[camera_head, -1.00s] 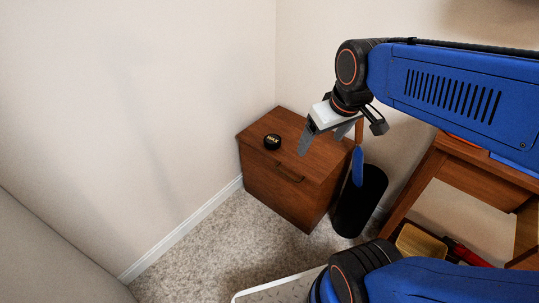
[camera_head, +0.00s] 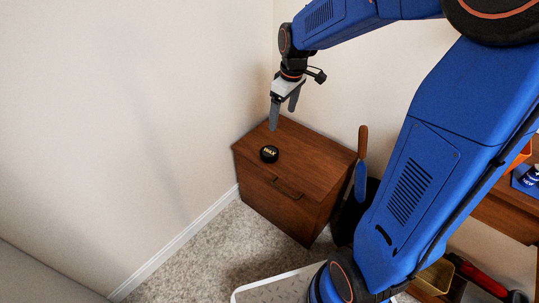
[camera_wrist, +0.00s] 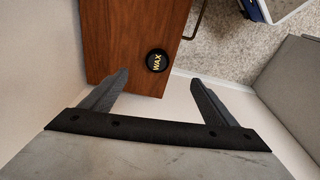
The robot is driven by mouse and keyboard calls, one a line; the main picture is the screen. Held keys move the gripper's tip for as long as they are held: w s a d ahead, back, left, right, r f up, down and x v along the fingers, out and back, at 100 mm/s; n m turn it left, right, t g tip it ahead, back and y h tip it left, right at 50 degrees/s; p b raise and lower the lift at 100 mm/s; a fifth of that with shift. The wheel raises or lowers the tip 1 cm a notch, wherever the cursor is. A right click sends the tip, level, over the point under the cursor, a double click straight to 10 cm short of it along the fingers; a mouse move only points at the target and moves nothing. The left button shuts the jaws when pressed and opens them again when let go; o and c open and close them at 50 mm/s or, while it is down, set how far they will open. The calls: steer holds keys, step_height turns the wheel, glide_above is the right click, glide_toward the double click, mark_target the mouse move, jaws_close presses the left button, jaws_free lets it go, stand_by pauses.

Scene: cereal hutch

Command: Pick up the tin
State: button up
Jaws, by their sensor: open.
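The tin is a small round black tin (camera_head: 269,154) with yellow "WAX" lettering. It lies flat on top of the brown wooden cabinet (camera_head: 310,160), near its left corner. In the wrist view the tin (camera_wrist: 157,61) shows beyond the fingertips, between their lines and a little left of centre. My gripper (camera_head: 282,120) is open and empty, with its fingers pointing down, above the cabinet's back left part. The gripper (camera_wrist: 158,78) is apart from the tin. Nothing hides the tin.
Walls stand close to the cabinet's left and back. A blue-bladed tool with a wooden handle (camera_head: 361,160) stands in a dark bin right of the cabinet. A wooden desk (camera_head: 505,218) is at the right. The rest of the cabinet top is clear.

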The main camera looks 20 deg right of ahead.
steer(key=n, duration=0.1)
glide_toward(269, 152)
steer(key=f, duration=0.1)
steer(key=w+f, duration=0.1)
steer(key=f, duration=0.1)
steer(key=shift+w+d+g, duration=0.2)
steer(key=shift+d+g, duration=0.1)
steer(key=shift+d, duration=0.05)
steer(key=shift+a+f, duration=0.15)
steer(key=shift+f, duration=0.75)
steer(key=shift+a+f, duration=0.2)
steer(key=shift+f, duration=0.7)
steer(key=shift+a+f, duration=0.15)
steer(key=shift+f, duration=0.75)
steer(key=shift+c, duration=0.3)
steer(key=c, duration=1.1)
steer(key=shift+r, duration=0.15)
